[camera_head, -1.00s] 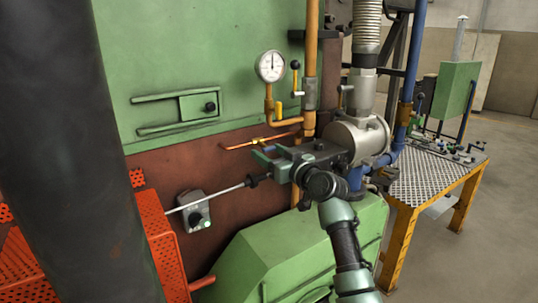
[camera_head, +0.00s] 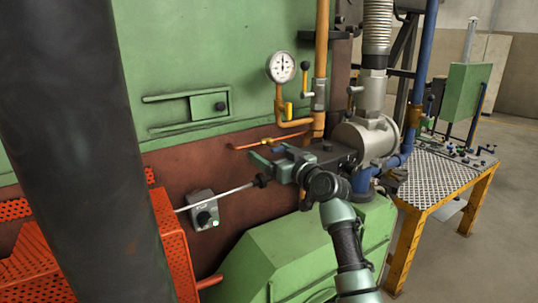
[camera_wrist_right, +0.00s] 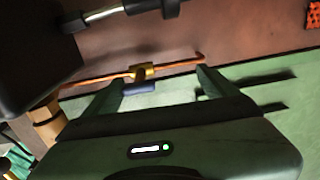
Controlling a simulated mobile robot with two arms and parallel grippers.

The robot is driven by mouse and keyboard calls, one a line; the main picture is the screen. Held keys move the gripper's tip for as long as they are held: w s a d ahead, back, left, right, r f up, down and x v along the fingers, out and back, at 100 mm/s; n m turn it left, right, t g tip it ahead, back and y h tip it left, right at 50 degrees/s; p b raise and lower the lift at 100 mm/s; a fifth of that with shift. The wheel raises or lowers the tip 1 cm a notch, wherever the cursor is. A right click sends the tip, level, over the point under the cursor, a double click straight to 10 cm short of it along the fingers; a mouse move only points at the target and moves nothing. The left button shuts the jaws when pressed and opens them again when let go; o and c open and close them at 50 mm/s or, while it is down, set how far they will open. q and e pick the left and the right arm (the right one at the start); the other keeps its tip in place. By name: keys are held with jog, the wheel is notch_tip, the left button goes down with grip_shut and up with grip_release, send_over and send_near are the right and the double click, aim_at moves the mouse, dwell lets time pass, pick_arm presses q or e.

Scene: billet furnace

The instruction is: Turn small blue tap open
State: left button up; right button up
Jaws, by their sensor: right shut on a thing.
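The small blue tap (camera_wrist_right: 140,88) shows in the right wrist view as a short blue handle under a brass valve body (camera_wrist_right: 144,72) on a thin copper pipe. In the head view the copper pipe (camera_head: 246,147) runs along the red-brown wall, and the gripper largely hides the tap. My right gripper (camera_head: 264,155) is at the tap, with its green fingers on either side of the blue handle. It is shut on the handle, though the exact contact is hard to make out. My left gripper is out of view.
A pressure gauge (camera_head: 281,67) and orange pipes with a yellow-handled valve (camera_head: 289,110) stand just above. A thin rod with a black knob crosses below the gripper near a grey switch box (camera_head: 203,211). A green housing (camera_head: 285,250) lies below. A metal-topped table (camera_head: 440,180) stands right.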

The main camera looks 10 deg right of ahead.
jog(key=a+p+v, duration=0.1)
jog(key=p+v, duration=0.1)
jog(key=v, duration=0.6)
jog(key=shift+s+a, duration=0.2)
jog(key=shift+s, duration=0.5)
jog(key=shift+w+d, duration=0.1)
jog(key=shift+w, duration=0.1)
